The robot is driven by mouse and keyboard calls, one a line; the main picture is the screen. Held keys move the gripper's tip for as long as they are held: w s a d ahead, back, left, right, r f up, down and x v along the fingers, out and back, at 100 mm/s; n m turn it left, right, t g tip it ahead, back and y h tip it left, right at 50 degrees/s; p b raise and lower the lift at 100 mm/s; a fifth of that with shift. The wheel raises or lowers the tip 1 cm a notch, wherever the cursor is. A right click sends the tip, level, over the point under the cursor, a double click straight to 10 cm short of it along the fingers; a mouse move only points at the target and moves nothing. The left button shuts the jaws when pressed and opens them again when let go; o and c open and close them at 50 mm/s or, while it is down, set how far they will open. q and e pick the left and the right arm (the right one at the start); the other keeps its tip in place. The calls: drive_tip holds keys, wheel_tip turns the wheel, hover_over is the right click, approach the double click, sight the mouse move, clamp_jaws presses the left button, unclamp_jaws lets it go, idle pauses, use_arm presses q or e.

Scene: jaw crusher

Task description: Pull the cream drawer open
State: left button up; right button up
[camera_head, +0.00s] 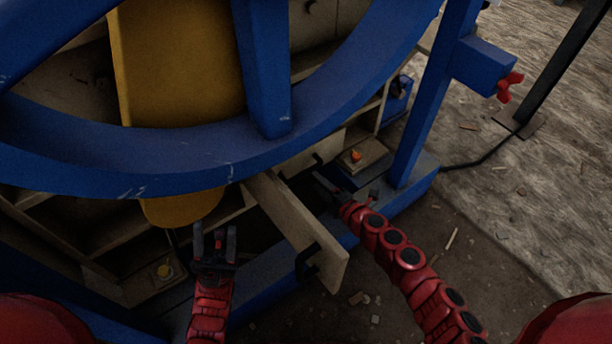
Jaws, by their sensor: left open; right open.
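A long cream panel (296,218) juts out toward me from the cream cabinet under the blue wheel, with a black handle (308,263) near its outer end. I cannot tell whether it is a drawer or an open door. Another cream front (326,148) with a dark handle is behind it, partly hidden by the wheel. My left gripper (215,236) is open, to the left of the jutting panel and apart from its handle. My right gripper (343,185) is open, to the right of the panel; its dark fingers are hard to make out against the shadow.
The large blue wheel (190,160) covers much of the cabinet. A yellow part (180,65) is behind it. A button box (362,155) with an orange button is at right, and a box with a yellow button (164,271) at lower left. Blue frame posts (424,110) stand at right. Debris lies on the floor.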

sight(306, 171)
drive_tip(key=b+x, duration=0.2)
drive_tip(key=x, duration=0.5)
clamp_jaws()
idle(1.3)
